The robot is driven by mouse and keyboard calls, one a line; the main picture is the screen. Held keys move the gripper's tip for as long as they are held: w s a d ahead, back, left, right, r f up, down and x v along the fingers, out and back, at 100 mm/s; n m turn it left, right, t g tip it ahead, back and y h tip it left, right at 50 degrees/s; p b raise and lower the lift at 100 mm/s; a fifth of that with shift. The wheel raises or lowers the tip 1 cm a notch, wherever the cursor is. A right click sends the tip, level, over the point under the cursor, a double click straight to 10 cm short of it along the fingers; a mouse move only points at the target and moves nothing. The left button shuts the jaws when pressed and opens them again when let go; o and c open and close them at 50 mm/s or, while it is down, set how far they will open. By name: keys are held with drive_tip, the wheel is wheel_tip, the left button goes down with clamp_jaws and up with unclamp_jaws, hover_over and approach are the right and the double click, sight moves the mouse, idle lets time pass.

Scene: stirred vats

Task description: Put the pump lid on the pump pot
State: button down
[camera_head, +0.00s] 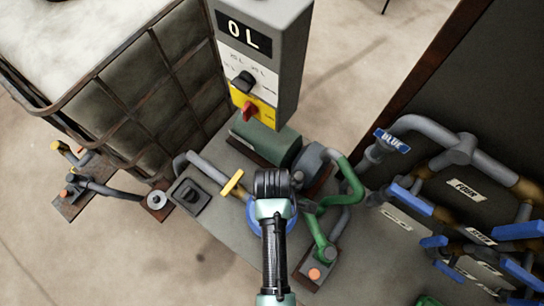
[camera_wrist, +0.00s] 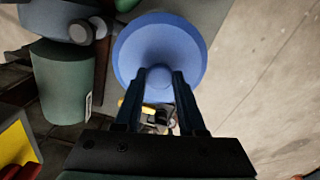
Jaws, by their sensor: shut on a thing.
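The blue round lid (camera_wrist: 158,45) fills the upper middle of the wrist view. Its small knob (camera_wrist: 158,84) sits between the two fingers of my gripper (camera_wrist: 159,76), which is shut on it. In the head view my wrist covers most of the lid, and only blue rim edges (camera_head: 252,214) show beside it. The lid is over the pump area, near the pipe with the yellow handle (camera_head: 232,182). The pump pot is not clearly visible; my arm and the lid hide that spot. I cannot tell whether the lid touches it.
A green motor (camera_head: 266,138) and blue-grey pump body (camera_head: 312,162) lie behind my gripper. A green pipe (camera_head: 346,180) curves on the right. A grey switch box (camera_head: 262,60) stands above. Blue-handled piping (camera_head: 466,150) is at right, a caged tank (camera_head: 140,95) at left.

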drive_tip(key=shift+f+b, duration=2.6)
drive_tip(key=shift+f, duration=0.1)
drive_tip(key=shift+r+p, duration=0.1)
drive_tip(key=shift+p, duration=0.5)
drive_tip(key=shift+f+b, duration=0.45)
drive_tip(key=shift+f, duration=0.25)
drive_tip(key=c, duration=0.8)
unclamp_jaws()
drive_tip(key=shift+o, duration=0.2)
drive_tip(key=shift+s, duration=0.1)
wheel_tip(320, 180, up, 11)
drive_tip(key=p, duration=1.1)
drive_tip(key=shift+r+p, duration=0.1)
drive_tip(key=shift+p, duration=0.2)
